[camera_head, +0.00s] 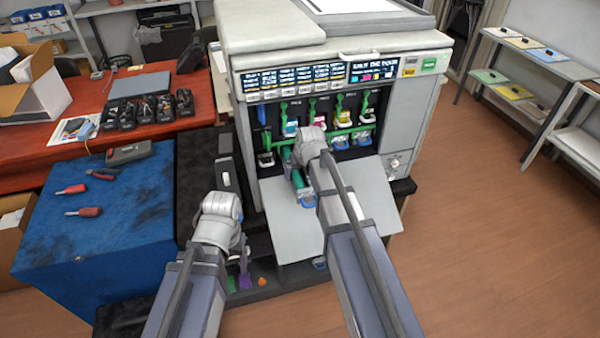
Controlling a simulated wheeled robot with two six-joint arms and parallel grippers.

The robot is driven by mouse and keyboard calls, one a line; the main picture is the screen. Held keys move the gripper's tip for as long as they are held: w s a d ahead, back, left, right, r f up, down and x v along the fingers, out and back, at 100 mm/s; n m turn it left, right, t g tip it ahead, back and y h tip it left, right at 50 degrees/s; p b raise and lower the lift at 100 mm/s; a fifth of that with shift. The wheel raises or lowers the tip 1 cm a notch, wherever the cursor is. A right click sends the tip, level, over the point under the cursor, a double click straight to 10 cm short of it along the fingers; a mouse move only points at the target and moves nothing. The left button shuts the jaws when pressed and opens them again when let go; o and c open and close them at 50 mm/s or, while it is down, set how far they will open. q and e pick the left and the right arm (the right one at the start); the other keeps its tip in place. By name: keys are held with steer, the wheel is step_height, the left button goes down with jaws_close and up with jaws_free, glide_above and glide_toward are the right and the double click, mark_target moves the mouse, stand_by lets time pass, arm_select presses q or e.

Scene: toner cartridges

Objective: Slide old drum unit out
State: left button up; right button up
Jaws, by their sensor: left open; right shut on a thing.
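The printer (340,55) stands with its front door (350,190) folded down and its row of colored slots open. A long dark drum unit with green parts (296,180) sticks out of the left part of the bay over the door. My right gripper (304,158) is at the unit, shut on it; the wrist hides the fingertips and part of the unit. My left gripper (238,240) is open, low to the left of the door and apart from the unit. Its fingers are mostly hidden by its wrist.
A green bar (345,131) runs across the slots. A blue mat (110,215) with red-handled tools lies at left. Black cartridges (155,108) stand on the red table (100,140). A dark lower shelf (270,285) holds small colored parts. Floor at right is clear.

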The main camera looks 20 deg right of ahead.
mark_target(312, 206)
jaws_close()
steer(key=shift+s, duration=0.15)
steer(key=shift+s, duration=0.95)
steer(key=shift+s+d+r, duration=0.1)
steer(key=shift+s+d, duration=0.05)
steer(key=shift+s, duration=2.35)
steer(key=shift+s+d, duration=0.1)
steer(key=shift+s, duration=2.35)
steer(key=shift+s, duration=0.1)
